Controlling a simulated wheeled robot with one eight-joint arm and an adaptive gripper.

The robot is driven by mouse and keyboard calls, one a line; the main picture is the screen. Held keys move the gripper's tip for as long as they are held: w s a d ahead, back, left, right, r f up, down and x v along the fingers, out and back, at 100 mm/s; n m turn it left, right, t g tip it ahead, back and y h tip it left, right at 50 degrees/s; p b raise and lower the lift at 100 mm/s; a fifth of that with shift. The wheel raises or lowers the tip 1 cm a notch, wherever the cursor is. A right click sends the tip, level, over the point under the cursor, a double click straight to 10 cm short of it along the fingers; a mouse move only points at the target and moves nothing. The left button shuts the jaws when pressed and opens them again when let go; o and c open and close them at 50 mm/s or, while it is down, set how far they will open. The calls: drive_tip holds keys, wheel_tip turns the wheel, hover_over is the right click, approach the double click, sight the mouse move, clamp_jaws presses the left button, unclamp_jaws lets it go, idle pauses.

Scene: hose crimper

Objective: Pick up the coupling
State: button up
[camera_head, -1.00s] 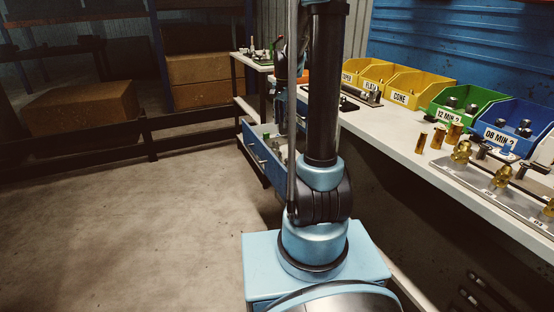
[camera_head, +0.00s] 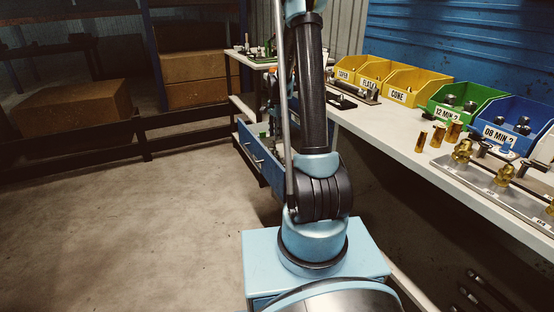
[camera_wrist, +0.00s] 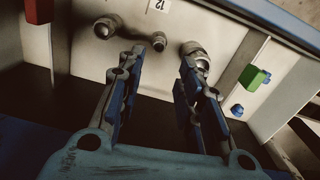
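My gripper (camera_wrist: 166,58) is open in the wrist view, its two fingers apart with nothing between them. Beyond its tips, on the pale floor of a compartment, are silvery metal fittings: one by the right fingertip (camera_wrist: 195,54), a small one between the tips (camera_wrist: 159,41) and an elbow-like one at left (camera_wrist: 107,27). I cannot tell which is the coupling, nor whether a finger touches one. In the head view the blue drawer (camera_head: 262,160) stands open under the bench; my arm hides most of its inside and my gripper.
In the wrist view a label reading 12 (camera_wrist: 159,5) lies near the fittings, and a green block (camera_wrist: 253,77) stands right, past a divider. In the head view the bench (camera_head: 400,140) carries yellow bins (camera_head: 405,97), a green bin, a blue bin and brass fittings (camera_head: 438,135). The floor at left is clear.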

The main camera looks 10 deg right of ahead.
sight(277, 153)
drive_tip(key=shift+a+f, duration=0.1)
drive_tip(key=shift+f, duration=5.85)
drive_tip(key=shift+w, duration=0.1)
clamp_jaws()
